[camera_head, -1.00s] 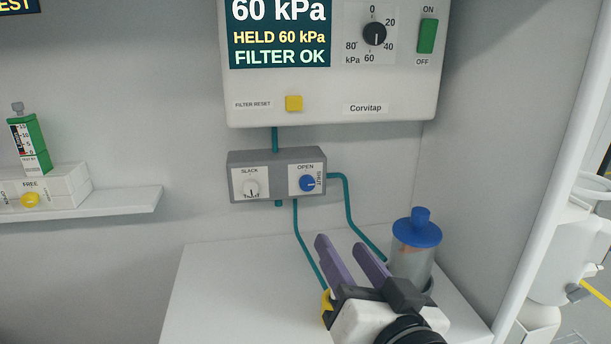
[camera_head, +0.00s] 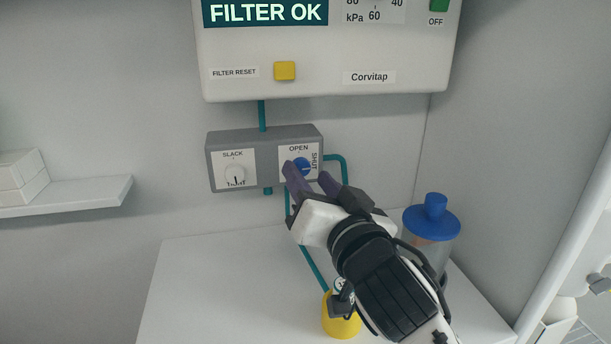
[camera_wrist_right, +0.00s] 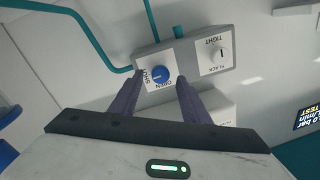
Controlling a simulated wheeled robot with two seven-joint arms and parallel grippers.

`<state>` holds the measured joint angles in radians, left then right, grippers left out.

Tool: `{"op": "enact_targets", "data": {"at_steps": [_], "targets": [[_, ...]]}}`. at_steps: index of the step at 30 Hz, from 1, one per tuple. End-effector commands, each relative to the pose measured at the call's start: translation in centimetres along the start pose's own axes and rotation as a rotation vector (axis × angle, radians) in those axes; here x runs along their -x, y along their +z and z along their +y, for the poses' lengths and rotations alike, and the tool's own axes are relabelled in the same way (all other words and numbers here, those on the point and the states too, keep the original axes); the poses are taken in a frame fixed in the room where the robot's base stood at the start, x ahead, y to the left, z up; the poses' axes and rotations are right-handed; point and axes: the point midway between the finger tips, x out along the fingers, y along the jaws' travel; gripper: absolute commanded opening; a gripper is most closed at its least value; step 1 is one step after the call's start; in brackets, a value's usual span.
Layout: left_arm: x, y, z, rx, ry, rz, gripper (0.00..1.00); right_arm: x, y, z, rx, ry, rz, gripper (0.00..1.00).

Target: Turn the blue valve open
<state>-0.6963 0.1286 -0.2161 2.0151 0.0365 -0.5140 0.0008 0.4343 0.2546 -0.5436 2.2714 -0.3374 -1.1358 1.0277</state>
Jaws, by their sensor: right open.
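The blue valve (camera_head: 303,167) is a round knob on the right of a grey wall box (camera_head: 262,141), on a white plate marked OPEN at the top and SHUT at the side. In the head view my right gripper (camera_head: 310,175) is in front of it and partly covers it. In the right wrist view the blue valve (camera_wrist_right: 161,75) shows just beyond and between the open fingertips (camera_wrist_right: 157,82), with no clear contact. Its white pointer mark looks turned toward SHUT. My left gripper is not in view.
A white SLACK/TIGHT knob (camera_head: 235,174) is beside the valve. The Corvitap unit (camera_head: 330,90) hangs above. Teal tubes (camera_head: 343,165) run down from the box. A blue-lidded canister (camera_head: 432,220) and a yellow object (camera_head: 341,322) stand on the white top below. A shelf (camera_head: 65,197) is at left.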

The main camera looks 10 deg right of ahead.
Motion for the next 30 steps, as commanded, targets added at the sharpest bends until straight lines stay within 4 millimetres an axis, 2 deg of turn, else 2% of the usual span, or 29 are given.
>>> {"op": "enact_targets", "data": {"at_steps": [3, 6, 16, 23, 30], "targets": [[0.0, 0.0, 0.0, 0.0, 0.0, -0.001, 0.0, -1.5, 0.0, -0.1, 0.001, -0.001, 0.0, 0.42], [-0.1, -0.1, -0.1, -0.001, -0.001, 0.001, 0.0, -2.2, 0.0, -0.1, 0.001, -0.001, -0.001, 0.42], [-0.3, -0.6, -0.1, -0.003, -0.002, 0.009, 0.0, -2.5, 0.1, 0.0, -0.001, -0.001, -0.001, 0.42], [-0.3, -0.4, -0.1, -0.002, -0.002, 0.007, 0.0, -2.5, 0.1, 0.0, 0.0, -0.001, -0.001, 0.04], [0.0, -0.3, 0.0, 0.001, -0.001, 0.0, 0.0, -2.5, 0.0, -0.1, 0.014, -0.001, -0.002, 0.02]]}}
